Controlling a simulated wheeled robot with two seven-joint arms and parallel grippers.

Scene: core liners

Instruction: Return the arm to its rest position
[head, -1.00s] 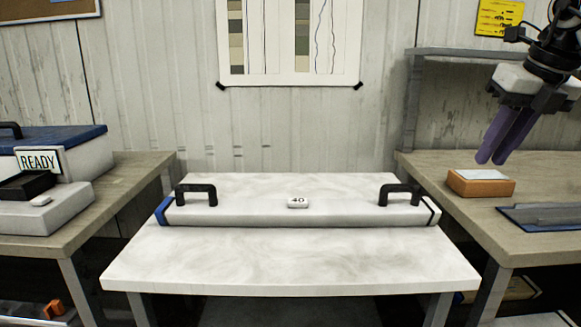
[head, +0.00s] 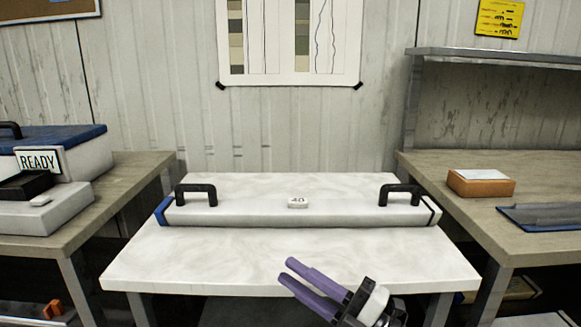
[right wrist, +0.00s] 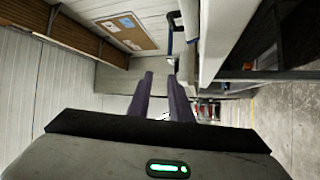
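My right gripper (head: 300,281) is low in the head view, in front of the white table's front edge, with its purple fingers pointing up and to the left. In the right wrist view its two purple fingers (right wrist: 162,98) stand apart with a gap between them and nothing held. My left gripper is in neither view now. On the white table (head: 290,262) lies a long white core liner (head: 250,213) with black handles at both ends, a blue left end and a tag reading 40. The right gripper is apart from it.
The left bench (head: 110,203) holds a blue-lidded white box (head: 75,150) and a READY sign (head: 39,161). The right bench (head: 480,221) holds an orange block with a white top (head: 481,184) and a blue-grey tray (head: 545,215). A grey shelf (head: 500,57) stands above it.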

